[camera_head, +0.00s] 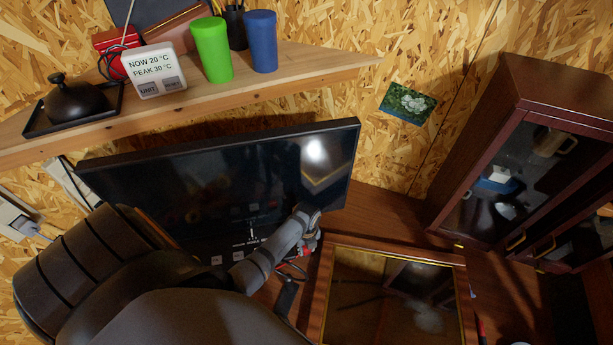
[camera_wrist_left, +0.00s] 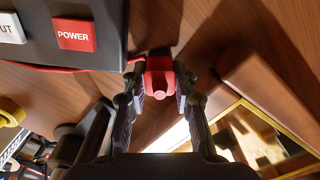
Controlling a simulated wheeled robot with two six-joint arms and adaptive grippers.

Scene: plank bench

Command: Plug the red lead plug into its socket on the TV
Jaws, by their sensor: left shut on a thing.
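The TV (camera_head: 220,180) is a wide, dark, glossy screen standing on the wooden surface below the shelf. My left gripper (camera_head: 310,236) is near its lower right side, and a little red shows at its fingers. In the left wrist view my left gripper (camera_wrist_left: 160,92) is shut on the red lead plug (camera_wrist_left: 160,76), held between both fingertips. No socket opening is visible. My right gripper is out of view.
A glass-topped wooden case (camera_head: 390,290) lies right of my left gripper. A dark wood cabinet (camera_head: 530,170) stands at the right. The shelf (camera_head: 270,85) above the TV holds cups and a display. A red cable (camera_wrist_left: 60,68) runs under the casing.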

